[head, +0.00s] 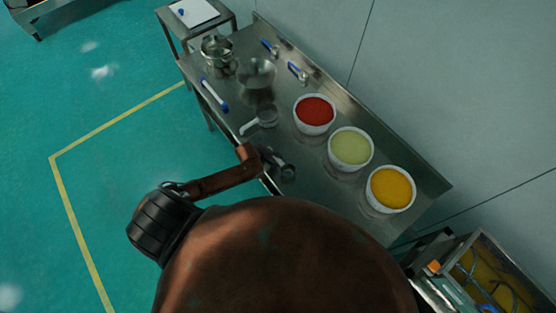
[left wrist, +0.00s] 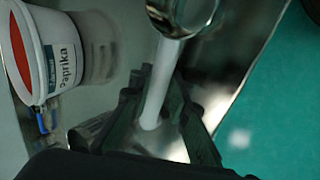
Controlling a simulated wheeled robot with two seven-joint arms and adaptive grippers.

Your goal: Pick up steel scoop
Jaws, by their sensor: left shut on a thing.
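A steel scoop (head: 288,172) with a small round cup is at the table's front edge in the head view. In the left wrist view its round steel cup (left wrist: 185,14) is at the top, and its pale handle runs down between my fingers. My left gripper (left wrist: 150,92) is shut on that handle; it also shows in the head view (head: 270,158), dark and small. Whether the scoop still touches the table is unclear. My right gripper is not in view.
On the steel table (head: 232,118) stand tubs of red (head: 315,113), pale green (head: 350,148) and yellow (head: 391,189) powder. The red one is labelled Paprika. Another pale-handled round cup (head: 266,116), a steel bowl (head: 257,74), a pot (head: 218,55) and blue-ended tools lie further back.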

